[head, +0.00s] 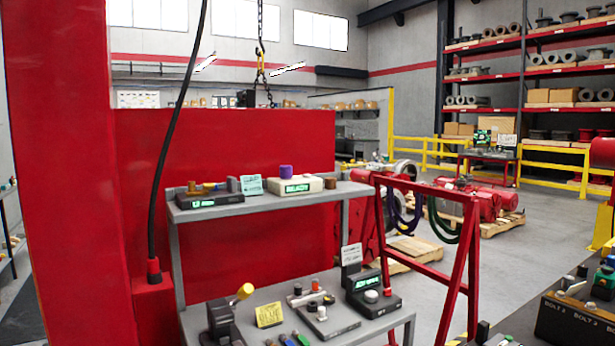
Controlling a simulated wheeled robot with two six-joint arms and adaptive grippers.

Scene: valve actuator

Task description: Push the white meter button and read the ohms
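A black meter (374,298) with a lit green display stands at the right end of the lower shelf of a grey two-tier cart (270,206). A round white button (371,296) sits on its top, below the display. The display's characters are too small to read surely. A grey card holder with a white label (351,254) stands behind the meter. Neither of my grippers shows in the head view, and nothing touches the button.
The lower shelf also holds a yellow-knobbed lever (245,291), a yellow card (269,314) and a grey plate with knobs (324,318). The upper shelf holds a beige device (296,188) and a black display box (209,200). A red frame (455,240) stands right of the cart.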

